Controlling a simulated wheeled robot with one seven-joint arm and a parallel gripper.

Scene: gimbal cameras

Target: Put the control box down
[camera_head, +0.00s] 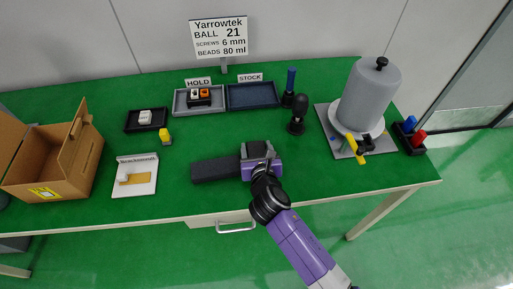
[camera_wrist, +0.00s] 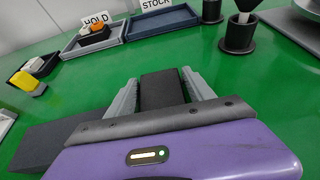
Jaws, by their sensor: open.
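A small black box with white and orange parts on top (camera_head: 206,96), which I take for the control box, sits in the grey tray under the HOLD sign (camera_head: 177,105). It also shows at the upper left of the wrist view (camera_wrist: 93,30). My gripper (camera_head: 258,148) is open over the front middle of the table, well apart from that box. In the wrist view its fingers (camera_wrist: 162,85) stand apart with a dark block-like shape between them. I cannot tell whether that shape is a separate thing. A long dark grey slab (camera_head: 214,170) lies just left of my gripper, partly hidden by it in the wrist view.
The dark STOCK tray (camera_head: 252,96) looks empty. Black holders (camera_head: 297,128) stand right of it. A grey cylinder (camera_head: 370,95) stands on a plate at the right. A cardboard box (camera_head: 45,170), a white board (camera_head: 145,188) and a yellow piece (camera_head: 165,137) are at the left.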

